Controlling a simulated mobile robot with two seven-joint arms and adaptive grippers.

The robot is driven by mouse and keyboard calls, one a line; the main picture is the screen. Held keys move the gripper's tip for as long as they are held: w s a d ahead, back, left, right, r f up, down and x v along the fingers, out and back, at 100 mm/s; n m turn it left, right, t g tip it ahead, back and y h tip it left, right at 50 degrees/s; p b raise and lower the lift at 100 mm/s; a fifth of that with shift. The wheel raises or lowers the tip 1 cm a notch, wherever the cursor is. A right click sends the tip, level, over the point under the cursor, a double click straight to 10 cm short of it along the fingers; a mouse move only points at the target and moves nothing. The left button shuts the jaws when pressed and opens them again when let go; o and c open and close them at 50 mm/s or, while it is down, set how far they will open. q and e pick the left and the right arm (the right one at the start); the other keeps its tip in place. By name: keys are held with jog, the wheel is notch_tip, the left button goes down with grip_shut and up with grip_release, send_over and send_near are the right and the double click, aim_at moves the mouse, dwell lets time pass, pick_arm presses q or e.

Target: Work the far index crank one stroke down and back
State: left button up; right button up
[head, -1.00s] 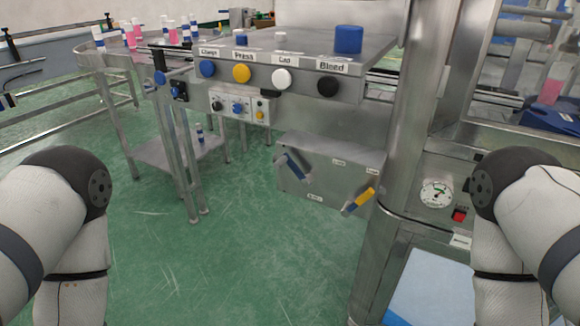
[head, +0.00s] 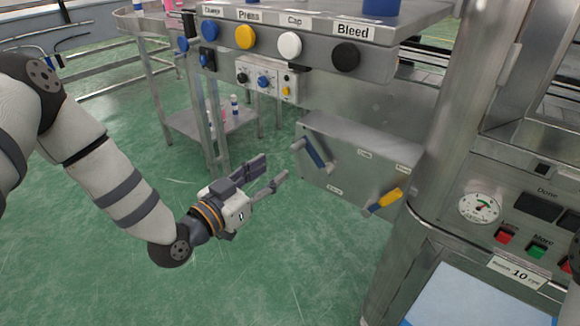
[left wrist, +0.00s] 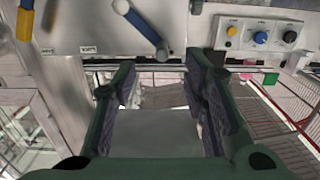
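A grey metal box (head: 350,165) carries two cranks on its front face. The crank with the blue handle (head: 314,153) is on the left and slants down to the right. The crank with the yellow handle (head: 388,198) is on the right and slants up to the right. In the left wrist view the blue crank (left wrist: 147,30) is at the top middle and the yellow one (left wrist: 25,22) at the top left. My left gripper (head: 275,171) is open and empty, just left of the box and apart from the blue crank. My right gripper is out of view.
Above the box is a ledge with blue, yellow, white and black (head: 345,57) knobs. A small control panel (head: 267,80) hangs behind. A steel column (head: 440,150) and gauge panel (head: 480,208) stand at the right. Green floor (head: 240,285) is open below my left arm.

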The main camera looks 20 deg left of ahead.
aim_at(291, 151)
pick_arm(q)
jog(key=b+x, duration=0.3)
jog(key=x, duration=0.5)
jog(key=shift+w+a+r, duration=0.1)
jog(key=shift+a+r, duration=0.05)
jog(key=shift+w+r, duration=0.25)
jog(key=shift+w, duration=0.2)
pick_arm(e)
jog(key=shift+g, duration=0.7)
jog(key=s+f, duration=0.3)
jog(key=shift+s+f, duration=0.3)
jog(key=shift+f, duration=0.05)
pick_arm(q)
jog(key=shift+c, duration=0.6)
grip_shut()
